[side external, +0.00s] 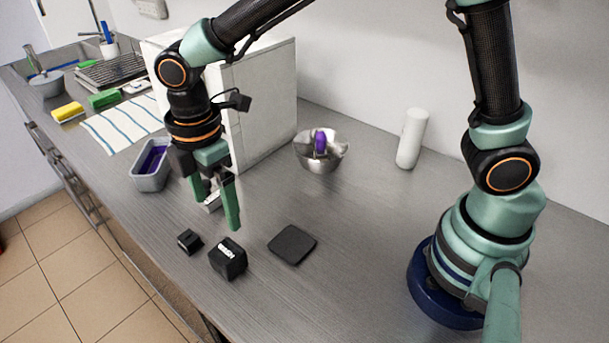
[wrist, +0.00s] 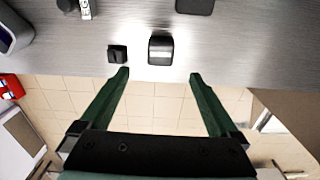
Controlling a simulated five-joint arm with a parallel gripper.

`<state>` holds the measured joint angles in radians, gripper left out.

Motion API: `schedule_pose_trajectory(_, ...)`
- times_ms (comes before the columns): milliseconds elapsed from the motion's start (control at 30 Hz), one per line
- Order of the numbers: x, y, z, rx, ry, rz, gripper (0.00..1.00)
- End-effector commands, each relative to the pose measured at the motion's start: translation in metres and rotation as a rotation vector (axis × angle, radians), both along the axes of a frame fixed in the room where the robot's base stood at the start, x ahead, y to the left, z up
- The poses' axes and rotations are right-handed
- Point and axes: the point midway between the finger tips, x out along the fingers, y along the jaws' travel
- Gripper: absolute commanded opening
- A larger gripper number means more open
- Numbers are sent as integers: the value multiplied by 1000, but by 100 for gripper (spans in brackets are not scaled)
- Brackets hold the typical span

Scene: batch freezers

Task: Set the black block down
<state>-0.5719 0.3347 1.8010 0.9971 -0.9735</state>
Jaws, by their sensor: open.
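A larger black block (side external: 228,258) with white lettering on one face rests on the counter near its front edge. It also shows in the wrist view (wrist: 161,48), beyond the gap between my fingers. A smaller black block (side external: 189,241) sits on the counter just left of it, apart from it; the wrist view shows it too (wrist: 117,53). My gripper (side external: 217,207) is open and empty, above the counter and behind the blocks in the side view. In the wrist view, the fingers (wrist: 159,75) are spread wide with nothing between them.
A flat black square (side external: 292,244) lies right of the blocks. A small white item (side external: 212,201) is partly hidden behind my fingers. A grey tub (side external: 151,166), a metal bowl (side external: 321,152) and a white cylinder (side external: 411,138) stand farther back. Bare counter lies around the square.

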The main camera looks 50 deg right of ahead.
Motion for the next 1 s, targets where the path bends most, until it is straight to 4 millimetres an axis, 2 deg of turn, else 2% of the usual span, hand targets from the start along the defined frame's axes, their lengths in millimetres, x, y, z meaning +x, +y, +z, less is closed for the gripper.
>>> schedule_pose_trajectory(167, 4, -39, 33, 43, -62, -222, 97)
schedule_pose_trajectory(267, 2, -73, 55, 83, -113, -423, 97)
schedule_pose_trajectory(400, -9, -120, 80, 146, -183, -710, 97)
schedule_pose_trajectory(600, -34, -178, 101, 250, -281, -1106, 97)
schedule_pose_trajectory(800, -57, -214, 106, 341, -354, -1397, 97)
schedule_pose_trajectory(1000, -66, -226, 106, 380, -379, -1509, 97)
